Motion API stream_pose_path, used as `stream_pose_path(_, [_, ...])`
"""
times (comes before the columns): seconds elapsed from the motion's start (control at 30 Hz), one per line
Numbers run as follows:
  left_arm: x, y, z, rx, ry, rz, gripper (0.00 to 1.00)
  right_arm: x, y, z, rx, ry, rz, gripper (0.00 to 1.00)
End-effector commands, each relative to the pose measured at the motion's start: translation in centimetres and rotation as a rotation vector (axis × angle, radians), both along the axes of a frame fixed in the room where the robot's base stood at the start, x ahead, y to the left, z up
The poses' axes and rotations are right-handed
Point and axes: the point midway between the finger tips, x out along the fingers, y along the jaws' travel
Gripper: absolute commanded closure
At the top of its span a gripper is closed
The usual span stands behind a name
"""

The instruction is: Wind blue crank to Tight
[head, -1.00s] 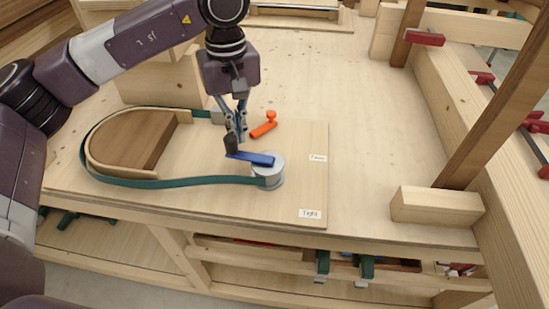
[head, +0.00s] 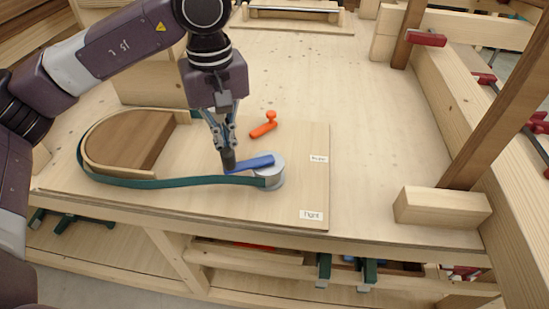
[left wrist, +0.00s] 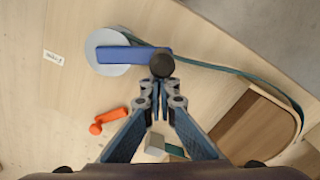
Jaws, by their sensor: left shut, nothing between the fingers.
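The blue crank (head: 255,163) sits on a grey drum (head: 275,180) on the wooden board. Its arm points left from the drum, with a dark upright knob (head: 228,160) at the outer end. My left gripper (head: 226,146) is shut and empty, with its fingertips right at the knob. In the left wrist view the fingertips (left wrist: 161,86) are just below the dark knob (left wrist: 161,65); contact is hard to tell. A green strap (head: 180,182) runs from the drum around a rounded wooden form (head: 130,138). A "Tight" label (head: 311,215) lies near the board's front right corner.
An orange crank-like handle (head: 263,128) lies behind the blue crank. A second label (head: 319,158), blurred, is right of the drum. A wood block (head: 442,206) and a slanted post stand at the right. The table between is clear.

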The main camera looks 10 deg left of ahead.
Motion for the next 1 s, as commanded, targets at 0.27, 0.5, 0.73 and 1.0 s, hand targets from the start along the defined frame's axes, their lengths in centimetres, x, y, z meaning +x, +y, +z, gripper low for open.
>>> stream_pose_path(0.27, [-1.4,-0.3,-0.1,-0.001,0.000,-0.003,1.00,0.0,0.0,-0.6,0.000,0.000,0.000,0.60])
stream_pose_path(0.5, [-2.4,-0.7,-0.1,-0.001,0.000,-0.004,1.00,-0.1,0.5,-1.0,0.006,0.000,0.000,0.60])
stream_pose_path(0.73, [-3.3,-1.1,-0.1,-0.001,0.002,-0.003,1.00,-0.2,1.0,-1.3,0.011,0.001,0.001,0.60])
stream_pose_path(1.0, [-4.4,-2.0,-0.1,0.000,0.002,-0.004,1.00,-0.2,1.2,-1.7,0.014,0.002,0.001,0.60])
